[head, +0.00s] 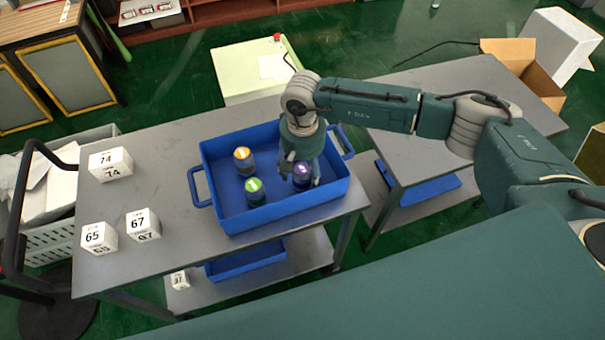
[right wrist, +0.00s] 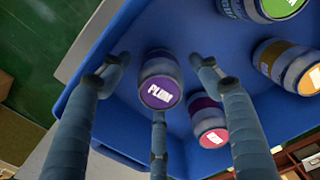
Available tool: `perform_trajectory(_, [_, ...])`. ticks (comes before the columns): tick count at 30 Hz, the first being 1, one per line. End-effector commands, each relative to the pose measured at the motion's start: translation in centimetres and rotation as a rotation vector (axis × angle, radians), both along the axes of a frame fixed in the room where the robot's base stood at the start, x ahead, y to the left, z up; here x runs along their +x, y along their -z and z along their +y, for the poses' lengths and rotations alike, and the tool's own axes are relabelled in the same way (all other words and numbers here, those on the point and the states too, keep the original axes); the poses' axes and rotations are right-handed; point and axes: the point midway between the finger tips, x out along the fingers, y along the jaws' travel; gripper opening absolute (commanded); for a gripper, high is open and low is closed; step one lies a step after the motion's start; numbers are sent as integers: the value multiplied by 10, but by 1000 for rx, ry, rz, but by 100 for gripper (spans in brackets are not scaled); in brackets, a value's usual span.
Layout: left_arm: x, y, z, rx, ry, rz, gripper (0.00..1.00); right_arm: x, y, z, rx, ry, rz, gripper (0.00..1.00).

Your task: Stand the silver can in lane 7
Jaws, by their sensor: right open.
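No can clearly stands out as the silver one, and no lane 7 is visible. A purple-topped can (head: 302,170) stands in the blue crate (head: 290,213). In the right wrist view its purple top (right wrist: 160,93) reads "PLUM". My right gripper (head: 299,165) is open, with its fingers (right wrist: 160,75) spread around the purple-topped can; I cannot tell whether they touch it. A green-topped can (head: 255,190) and an orange-topped can (head: 243,160) stand to the left in the crate. A pink-topped can (right wrist: 210,125) shows in the right wrist view. My left gripper is not in view.
The crate sits on a grey table (head: 165,200). White number blocks 74 (head: 111,164), 65 (head: 99,237) and 67 (head: 142,223) stand left of it, with bare tabletop around them. Another grey table (head: 420,150) is at the right. Another blue crate (head: 245,262) is on the lower shelf.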

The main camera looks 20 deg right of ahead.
Motion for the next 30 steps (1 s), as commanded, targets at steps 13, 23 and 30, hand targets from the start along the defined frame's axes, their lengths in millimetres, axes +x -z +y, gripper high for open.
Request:
perform_trajectory(13, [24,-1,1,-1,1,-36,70,0,-1,1,1,0,0,5])
perform_trajectory(23, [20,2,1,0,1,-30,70,1,-7,1,3,0,-2,5])
perform_trajectory(30, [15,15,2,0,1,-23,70,2,-43,1,4,-1,-7,5])
